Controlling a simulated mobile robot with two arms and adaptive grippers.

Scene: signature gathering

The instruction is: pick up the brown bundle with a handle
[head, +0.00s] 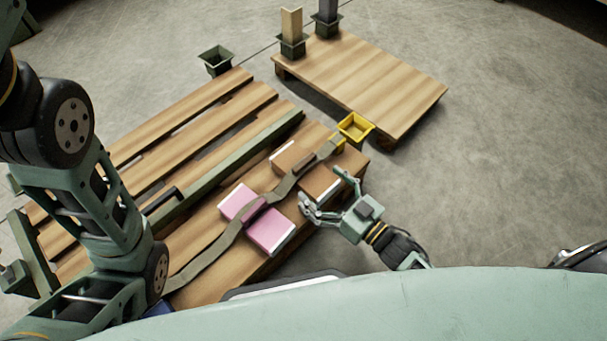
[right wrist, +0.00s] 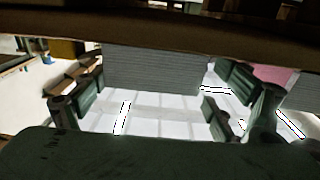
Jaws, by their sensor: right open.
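The brown bundle (head: 318,182) lies on the near end of a slatted wooden platform, with a dark olive strap crossing its middle. It has brown covers and pale page edges. A small dark piece, perhaps the handle, sits on the strap. My right gripper (head: 321,188) is open at the bundle's right near side, one finger on each side of its near corner. In the right wrist view the brown bundle's grey page edge (right wrist: 150,68) shows between the spread fingers (right wrist: 160,95). Contact cannot be told.
A pink bundle (head: 270,231) lies beside the brown one, under the same strap. A yellow bin (head: 355,127) stands behind. A second wooden platform (head: 365,85) and dark green bins (head: 216,60) are farther back. The grey floor at right is clear.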

